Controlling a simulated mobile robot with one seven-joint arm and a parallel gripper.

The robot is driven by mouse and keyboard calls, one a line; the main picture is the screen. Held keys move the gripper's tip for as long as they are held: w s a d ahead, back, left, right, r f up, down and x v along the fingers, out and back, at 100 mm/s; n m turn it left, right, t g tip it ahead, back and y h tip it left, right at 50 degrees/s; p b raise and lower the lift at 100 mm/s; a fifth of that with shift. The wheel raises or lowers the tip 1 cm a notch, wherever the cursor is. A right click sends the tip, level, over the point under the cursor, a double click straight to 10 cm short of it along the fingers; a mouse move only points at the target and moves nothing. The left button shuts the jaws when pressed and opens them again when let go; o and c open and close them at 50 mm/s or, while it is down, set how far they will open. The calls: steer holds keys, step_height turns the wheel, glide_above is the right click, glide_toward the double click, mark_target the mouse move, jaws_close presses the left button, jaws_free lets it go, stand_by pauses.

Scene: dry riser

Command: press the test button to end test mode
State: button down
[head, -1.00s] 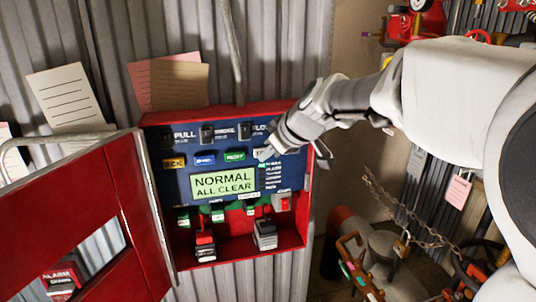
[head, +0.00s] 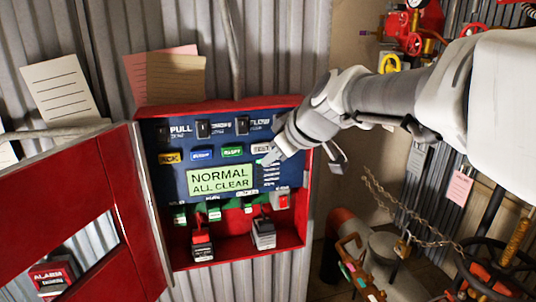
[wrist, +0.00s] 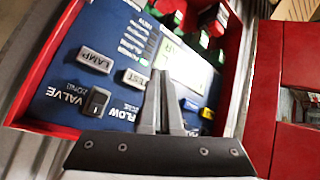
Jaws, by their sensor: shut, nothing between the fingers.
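The white test button (head: 262,148) is in the upper right of the blue panel (head: 178,182) inside the open red box. It also shows in the wrist view (wrist: 136,79), just left of my fingertips. My gripper (head: 268,159) is shut and empty, with its tips in front of the panel close beside the button. I cannot tell whether they touch the panel. The green display (head: 221,180) reads NORMAL, ALL CLEAR. It is partly hidden behind my fingers in the wrist view (wrist: 180,65).
The red box door (head: 75,220) hangs open at the left. A white lamp button (wrist: 95,60) and a black valve switch (wrist: 96,101) lie near my fingers. Red and grey blocks (head: 202,245) sit low in the box. Pipes and a chain (head: 410,215) stand right.

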steer(key=shift+s+d+b, duration=0.3)
steer(key=shift+s, duration=0.65)
steer(key=s+d+f+m+h, duration=0.1)
steer(key=s+d+f+m, duration=0.2)
steer(key=s, duration=0.4)
steer(key=s+d+f+m+g+h, duration=0.1)
steer(key=s+d+f+m+h, duration=0.1)
steer(key=s+d+f+m, duration=0.2)
steer(key=s+d+f+m+g+h, duration=0.1)
steer(key=s+d, duration=0.5)
steer(key=s, duration=0.6)
step_height(320, 180, down, 3)
steer(key=m+h, duration=0.1)
steer(key=m, duration=0.1)
steer(key=shift+d+m, duration=0.25)
steer(key=shift+m, duration=0.15)
